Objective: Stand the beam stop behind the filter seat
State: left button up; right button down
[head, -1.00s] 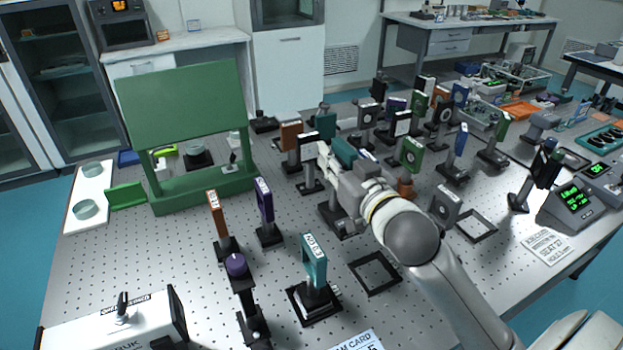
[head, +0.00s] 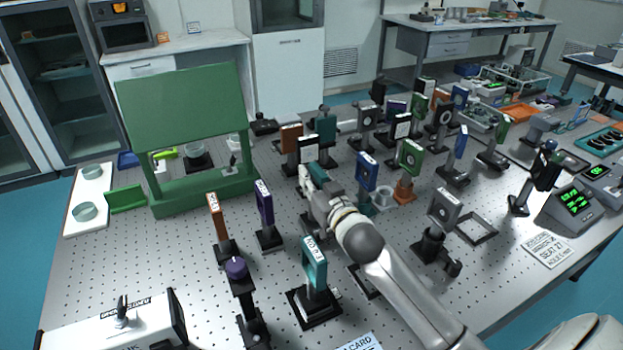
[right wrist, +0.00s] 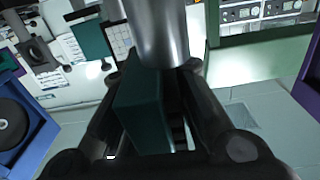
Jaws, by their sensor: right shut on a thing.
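My right gripper (head: 322,178) is shut on a dark teal block with a metal post, which I take for the beam stop (head: 345,175). In the right wrist view, the teal block (right wrist: 140,108) lies between the fingers, with the bright post (right wrist: 160,35) at their tips. Its foot is mostly hidden by my arm. Nearer the front, a teal labelled plate (head: 314,262) stands upright on a black base. A flat black square frame (head: 362,282) lies right of it, partly behind my arm. I cannot tell which is the filter seat. My left gripper is not in view.
An orange plate (head: 217,215), a purple plate (head: 264,205) and a purple-topped mount (head: 237,268) stand left of the teal plate. Several crowded mounts stand behind and right, including a blue one (head: 366,172) and a grey one (head: 443,208). Bare table lies by the green stand (head: 205,192).

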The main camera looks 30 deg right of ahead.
jog(key=shift+f, duration=0.1)
jog(key=shift+f, duration=0.15)
jog(key=c, duration=1.4)
grip_release()
jog(key=shift+s, duration=0.15)
jog(key=s, duration=0.4)
jog(key=s+b, duration=0.1)
jog(key=s, duration=0.6)
jog(key=shift+s+a, duration=0.35)
jog(key=shift+s, duration=0.05)
